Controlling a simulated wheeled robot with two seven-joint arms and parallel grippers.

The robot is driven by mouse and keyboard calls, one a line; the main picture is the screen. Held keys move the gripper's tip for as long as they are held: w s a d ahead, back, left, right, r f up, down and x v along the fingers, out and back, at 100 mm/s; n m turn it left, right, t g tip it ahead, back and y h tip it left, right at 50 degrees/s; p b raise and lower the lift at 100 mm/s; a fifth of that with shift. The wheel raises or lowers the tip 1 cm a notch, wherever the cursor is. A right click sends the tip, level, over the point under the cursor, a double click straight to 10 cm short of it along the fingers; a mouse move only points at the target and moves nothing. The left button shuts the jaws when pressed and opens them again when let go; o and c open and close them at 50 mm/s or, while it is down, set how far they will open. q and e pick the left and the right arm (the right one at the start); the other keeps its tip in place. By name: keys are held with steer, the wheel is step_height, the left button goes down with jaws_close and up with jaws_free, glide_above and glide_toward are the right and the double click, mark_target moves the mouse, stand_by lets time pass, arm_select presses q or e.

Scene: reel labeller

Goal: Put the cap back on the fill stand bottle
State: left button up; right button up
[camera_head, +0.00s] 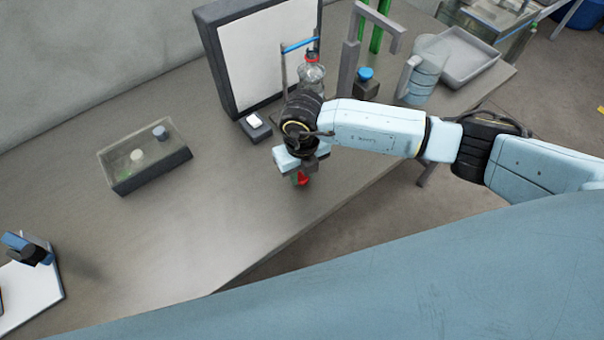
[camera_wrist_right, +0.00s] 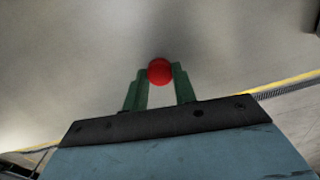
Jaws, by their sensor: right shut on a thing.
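My right gripper (camera_head: 302,177) is shut on a small round red cap (camera_head: 304,180), low over the front part of the table. In the right wrist view the red cap (camera_wrist_right: 159,71) sits between the tips of the two green fingers (camera_wrist_right: 160,88). A clear bottle (camera_head: 312,74) stands farther back beside the white panel, behind my right wrist. Its lower part is hidden by the wrist. My left gripper is not in view.
A dark-framed white panel (camera_head: 262,52) stands at the back. A small box with a white top (camera_head: 255,121) is beside the wrist. A clear-walled tray (camera_head: 145,158) lies left. A grey stand (camera_head: 349,70), a jug (camera_head: 424,75) and a grey tray (camera_head: 470,58) are right.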

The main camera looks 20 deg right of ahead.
mark_target(302, 176)
step_height(302, 176, up, 9)
stand_by(0.3)
steer(key=shift+f, duration=0.1)
